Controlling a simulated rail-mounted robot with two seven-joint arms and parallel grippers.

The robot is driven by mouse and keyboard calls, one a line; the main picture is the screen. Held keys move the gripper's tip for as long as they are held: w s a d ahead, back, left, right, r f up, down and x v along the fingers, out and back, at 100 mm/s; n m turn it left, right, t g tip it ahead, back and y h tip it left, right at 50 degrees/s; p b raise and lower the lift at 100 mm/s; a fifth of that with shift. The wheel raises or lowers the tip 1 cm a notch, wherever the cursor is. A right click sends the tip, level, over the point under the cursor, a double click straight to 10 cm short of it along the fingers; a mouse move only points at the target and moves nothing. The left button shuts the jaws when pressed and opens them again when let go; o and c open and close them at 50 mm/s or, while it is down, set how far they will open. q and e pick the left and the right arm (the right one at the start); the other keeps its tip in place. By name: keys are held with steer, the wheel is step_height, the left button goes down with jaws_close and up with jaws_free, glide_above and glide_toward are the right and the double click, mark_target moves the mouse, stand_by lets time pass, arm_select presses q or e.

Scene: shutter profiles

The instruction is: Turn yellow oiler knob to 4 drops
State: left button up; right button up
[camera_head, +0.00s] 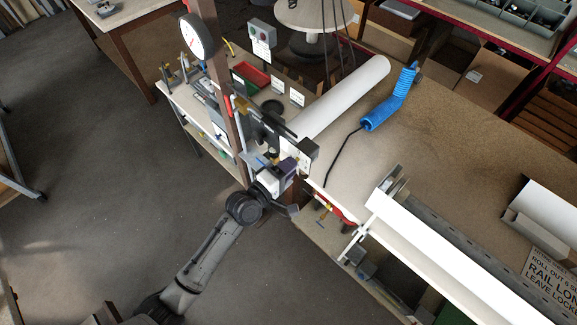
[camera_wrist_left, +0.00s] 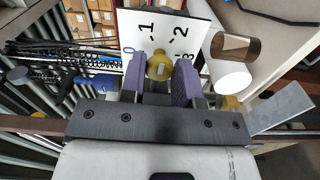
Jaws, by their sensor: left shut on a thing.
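My left gripper (camera_head: 286,166) is at the dark machine on the near end of the bench in the head view. In the left wrist view its purple-padded fingers (camera_wrist_left: 160,80) are shut on the yellow knob (camera_wrist_left: 160,65), one pad on each side. Behind the knob is a white dial plate (camera_wrist_left: 140,32) with the numbers 1 and 2, and a partly covered 3 by the right finger. The rest of the dial is hidden, and I cannot tell the knob's setting. My right gripper is not in view.
A brown-and-white cylinder (camera_wrist_left: 234,47) stands right of the dial. A brown post with a round gauge (camera_head: 194,37) rises beside the machine. A long white roll (camera_head: 345,95) and a blue coiled hose (camera_head: 390,105) lie on the bench. Open floor (camera_head: 90,190) is at the left.

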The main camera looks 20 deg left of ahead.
arm_select(q)
steer(key=m+p, duration=0.1)
steer(key=m, duration=0.8)
steer(key=m+p, duration=0.1)
steer(key=m, duration=0.9)
steer(key=m+p, duration=0.1)
steer(key=m, duration=0.9)
steer(key=shift+a+f, duration=0.15)
steer(key=shift+a, duration=0.1)
steer(key=shift+m, duration=0.3)
steer(key=o, duration=0.9)
steer(key=shift+w, duration=0.1)
